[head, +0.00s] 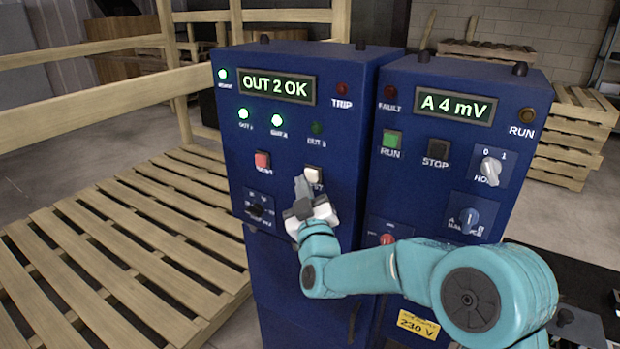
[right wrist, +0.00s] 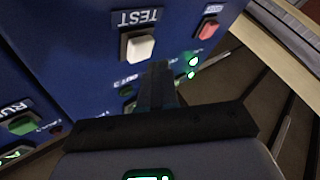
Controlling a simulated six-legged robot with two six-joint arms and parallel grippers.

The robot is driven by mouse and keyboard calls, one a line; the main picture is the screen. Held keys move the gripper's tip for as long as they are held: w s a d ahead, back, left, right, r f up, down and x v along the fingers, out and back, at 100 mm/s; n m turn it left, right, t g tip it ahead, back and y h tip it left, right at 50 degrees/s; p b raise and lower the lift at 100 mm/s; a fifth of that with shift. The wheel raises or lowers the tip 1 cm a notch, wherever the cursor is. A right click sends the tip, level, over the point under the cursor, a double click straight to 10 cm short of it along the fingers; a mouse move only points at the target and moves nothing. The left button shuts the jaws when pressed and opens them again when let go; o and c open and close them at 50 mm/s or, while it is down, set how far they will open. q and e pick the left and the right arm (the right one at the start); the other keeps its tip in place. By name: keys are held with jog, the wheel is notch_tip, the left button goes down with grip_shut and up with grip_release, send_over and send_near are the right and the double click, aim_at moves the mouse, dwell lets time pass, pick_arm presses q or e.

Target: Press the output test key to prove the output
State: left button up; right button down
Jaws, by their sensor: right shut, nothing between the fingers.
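The white test key (head: 314,173) is on the front of the left blue cabinet (head: 300,260). In the right wrist view the key (right wrist: 140,47) shows clearly under its TEST label. The cabinet's display (head: 277,87) reads "OUT 2 OK". The OUT 1 lamp (head: 243,114) and OUT 2 lamp (head: 278,121) glow green; the OUT 3 lamp (head: 316,127) is dark. My right gripper (head: 302,184) is shut and empty, its fingertips (right wrist: 158,76) close beside the key. I cannot tell whether they touch the panel. My left gripper is out of view.
A red key (head: 262,160) and a black knob (head: 256,210) are nearby on this panel. The right blue cabinet (head: 462,150) has a display (head: 455,106) reading "A 4 mV", keys and knobs. A wooden pallet (head: 110,255) and rails are at the left.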

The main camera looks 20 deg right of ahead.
jog(key=s+a+b, duration=0.1)
jog(key=a, duration=0.1)
jog(key=s+a+b, duration=0.1)
jog(key=s+a, duration=0.1)
dwell(0.4)
dwell(0.6)
